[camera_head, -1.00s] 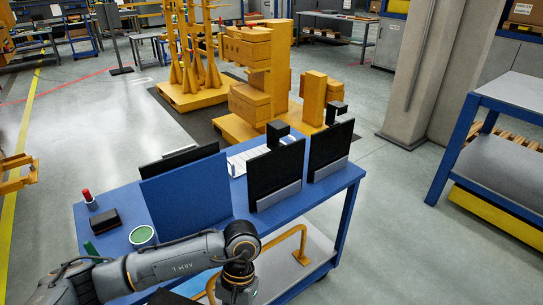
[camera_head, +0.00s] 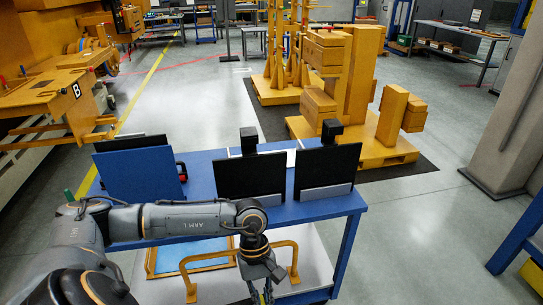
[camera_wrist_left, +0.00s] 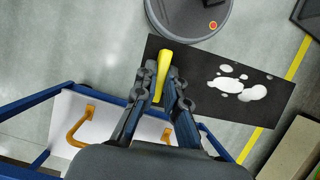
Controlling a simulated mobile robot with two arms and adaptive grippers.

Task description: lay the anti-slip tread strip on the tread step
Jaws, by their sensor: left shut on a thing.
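My left gripper (camera_head: 264,296) is at the bottom edge of the head view, in front of the blue cart. In the left wrist view its fingers (camera_wrist_left: 160,92) are shut on a slim yellow piece, seemingly the anti-slip tread strip (camera_wrist_left: 165,62). The piece sticks out beyond the fingertips and the fingers hide part of it. Behind it lies a flat black rectangle (camera_wrist_left: 208,68) with white patches; I cannot tell whether it is the tread step. My right gripper is not in view.
The blue cart (camera_head: 215,218) carries upright dark panels (camera_head: 250,178) and has yellow handles (camera_head: 293,258) on its lower shelf. A round grey body (camera_wrist_left: 190,15) is at the top of the wrist view.

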